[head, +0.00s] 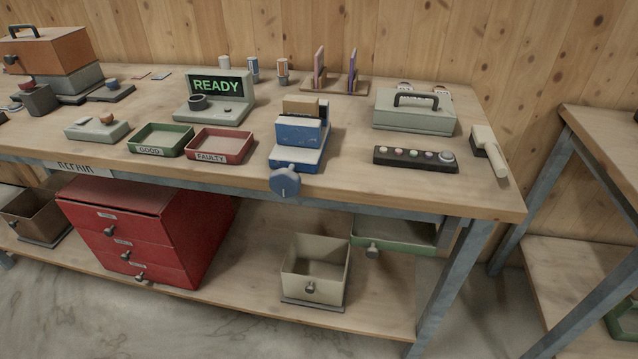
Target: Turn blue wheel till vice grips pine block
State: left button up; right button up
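The blue vice (297,135) stands on the workbench near its front edge. Its round blue wheel (285,182) sticks out at the front, just past the bench edge. A light brown pine block (300,107) sits upright between the vice's jaws, with its top showing above the front jaw. The front jaw hides its lower part, so I cannot tell whether both jaws touch it. Neither of my grippers shows in the head view.
A red FAULTY tray (247,147) and a green GOOD tray (190,139) lie left of the vice. A black button strip (373,157) and a grey toolbox (376,118) stand to its right. A red drawer cabinet (150,205) and a beige bin (319,292) sit below.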

aim_at(284, 182)
jog(key=z, duration=0.9)
jog(key=k, duration=1.15)
jog(key=z, duration=0.5)
jog(key=i, duration=1.5)
jog(key=u, duration=1.7)
jog(key=i, duration=0.6)
jog(key=u, duration=0.7)
